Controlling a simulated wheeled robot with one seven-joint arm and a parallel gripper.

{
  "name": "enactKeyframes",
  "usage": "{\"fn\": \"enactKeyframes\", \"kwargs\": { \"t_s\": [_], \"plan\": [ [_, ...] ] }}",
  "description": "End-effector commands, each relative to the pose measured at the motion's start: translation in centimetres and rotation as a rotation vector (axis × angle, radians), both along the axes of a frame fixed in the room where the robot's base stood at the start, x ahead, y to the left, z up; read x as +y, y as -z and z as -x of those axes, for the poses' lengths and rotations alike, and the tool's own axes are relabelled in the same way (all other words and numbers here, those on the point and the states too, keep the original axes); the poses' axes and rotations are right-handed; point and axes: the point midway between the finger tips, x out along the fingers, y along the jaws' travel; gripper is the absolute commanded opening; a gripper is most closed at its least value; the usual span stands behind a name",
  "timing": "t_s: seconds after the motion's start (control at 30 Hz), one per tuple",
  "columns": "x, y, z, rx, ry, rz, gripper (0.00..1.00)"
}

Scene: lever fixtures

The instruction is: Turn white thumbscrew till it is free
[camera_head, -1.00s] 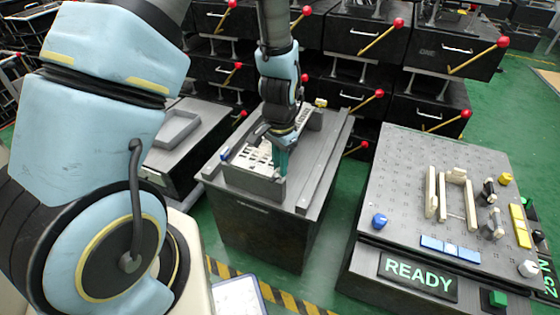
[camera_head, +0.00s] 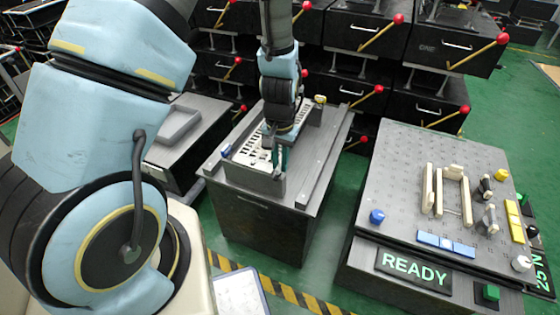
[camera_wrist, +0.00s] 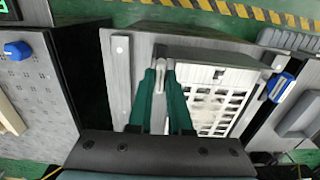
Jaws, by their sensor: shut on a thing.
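The white thumbscrew (camera_wrist: 161,63) shows as a small pale piece between my fingertips, at the edge of the grey fixture in the wrist view. My gripper (camera_wrist: 161,72) has two teal fingers shut on it. In the head view my gripper (camera_head: 280,158) is low at the near right end of the fixture (camera_head: 252,182), and the thumbscrew is hidden there. A white slotted plate (camera_wrist: 219,98) lies beside the fingers in the fixture. A blue knob (camera_wrist: 281,88) sits at the fixture's other end.
A panel bench (camera_head: 400,170) stands at right with pale handles, a blue knob (camera_head: 376,216), a white knob (camera_head: 521,263) and a READY sign (camera_head: 414,268). A grey tray (camera_head: 178,125) is at left. Lever cabinets (camera_head: 430,110) with red-balled levers stand behind. Green floor separates the benches.

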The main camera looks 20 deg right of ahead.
Motion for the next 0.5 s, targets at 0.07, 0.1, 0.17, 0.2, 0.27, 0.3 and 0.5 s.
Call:
{"fn": "enactKeyframes", "kwargs": {
  "t_s": [0.07, 0.1, 0.17, 0.2, 0.27, 0.3, 0.5],
  "plan": [
    [-0.11, -0.04, -0.03, -0.001, 0.001, 0.002, 0.00],
    [-0.11, -0.04, -0.03, -0.001, 0.001, 0.002, 0.00],
    [-0.11, -0.04, -0.03, -0.001, 0.002, 0.002, 0.00],
    [-0.12, -0.04, -0.04, -0.002, 0.002, 0.003, 0.00],
    [-0.12, -0.04, -0.04, -0.002, 0.002, 0.003, 0.22],
    [-0.10, -0.04, -0.04, -0.001, 0.002, 0.002, 0.26],
    [-0.06, -0.02, -0.02, -0.001, 0.002, 0.001, 0.47]
  ]
}}
